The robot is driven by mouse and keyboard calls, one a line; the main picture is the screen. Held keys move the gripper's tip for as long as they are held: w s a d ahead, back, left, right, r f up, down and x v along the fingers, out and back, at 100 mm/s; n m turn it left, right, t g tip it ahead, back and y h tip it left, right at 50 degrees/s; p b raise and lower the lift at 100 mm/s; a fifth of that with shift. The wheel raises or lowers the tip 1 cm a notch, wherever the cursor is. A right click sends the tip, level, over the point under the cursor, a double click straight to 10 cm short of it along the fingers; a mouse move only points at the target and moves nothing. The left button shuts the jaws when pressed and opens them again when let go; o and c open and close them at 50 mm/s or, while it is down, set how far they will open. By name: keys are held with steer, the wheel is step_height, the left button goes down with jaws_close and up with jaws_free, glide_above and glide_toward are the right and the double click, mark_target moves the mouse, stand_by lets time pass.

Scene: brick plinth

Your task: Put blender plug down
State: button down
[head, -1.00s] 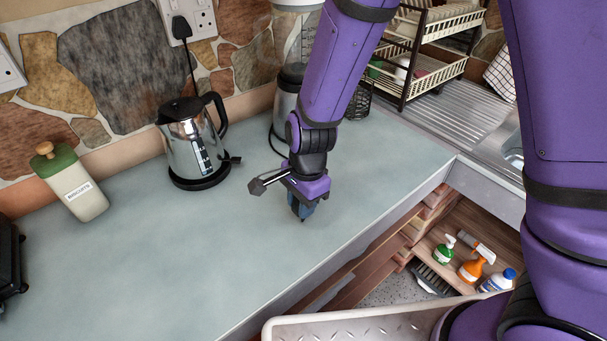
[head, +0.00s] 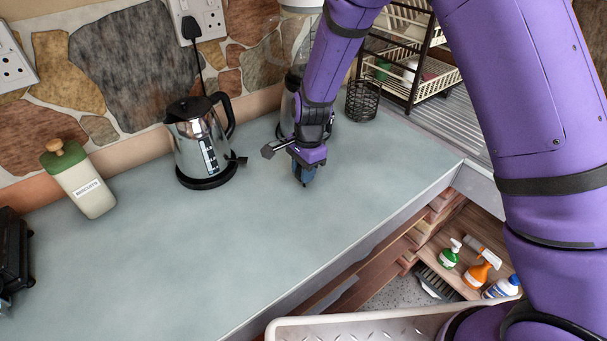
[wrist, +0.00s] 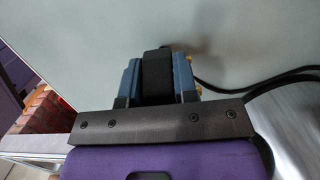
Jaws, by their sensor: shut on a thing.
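My gripper (head: 304,178) is low over the grey-blue counter (head: 200,260), to the right of the kettle. In the wrist view my gripper (wrist: 157,78) is shut on the black blender plug (wrist: 158,66), with gold-coloured pins showing at its right side. A black cord (wrist: 245,84) runs off to the right. The plug is hard to make out in the head view. The blender (head: 288,108) stands behind my arm and is mostly hidden by it. I cannot tell whether the plug touches the counter.
A steel kettle (head: 200,145) stands left of my gripper, plugged into a wall socket (head: 205,14). A biscuit jar (head: 82,183) is farther left. A black wire holder (head: 361,100) and dish rack (head: 410,70) are at the back right. The front middle counter is clear.

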steer(key=shift+f, duration=0.7)
steer(key=shift+f, duration=0.6)
steer(key=c, duration=0.9)
jaws_free()
steer(key=r, duration=0.7)
steer(key=d+r, duration=0.1)
steer(key=r, duration=0.3)
steer(key=shift+w+r, duration=0.35)
steer(key=shift+d+r, duration=0.1)
steer(key=shift+r, duration=0.65)
